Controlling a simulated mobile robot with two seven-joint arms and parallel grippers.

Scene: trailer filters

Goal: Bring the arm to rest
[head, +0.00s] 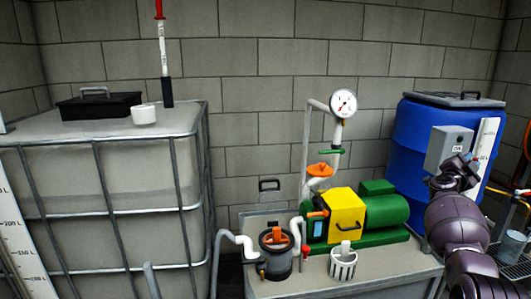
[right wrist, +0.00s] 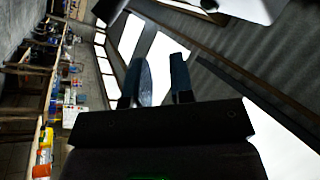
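My right arm (head: 458,225) comes up from the lower right in the head view. Its gripper (head: 465,165) is in front of the blue barrel and next to a grey switch box (head: 448,148). In the right wrist view the two blue fingers of my right gripper (right wrist: 162,80) stand apart with a gap between them. Nothing shows between the fingers. My left gripper is not in the head view.
A caged tank (head: 110,170) stands at the left with a black case (head: 98,105) and a white cup (head: 143,115) on top. A green and yellow pump (head: 345,212), a strainer (head: 275,250) and a white basket (head: 343,264) sit on the bench. A blue barrel (head: 415,130) stands right.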

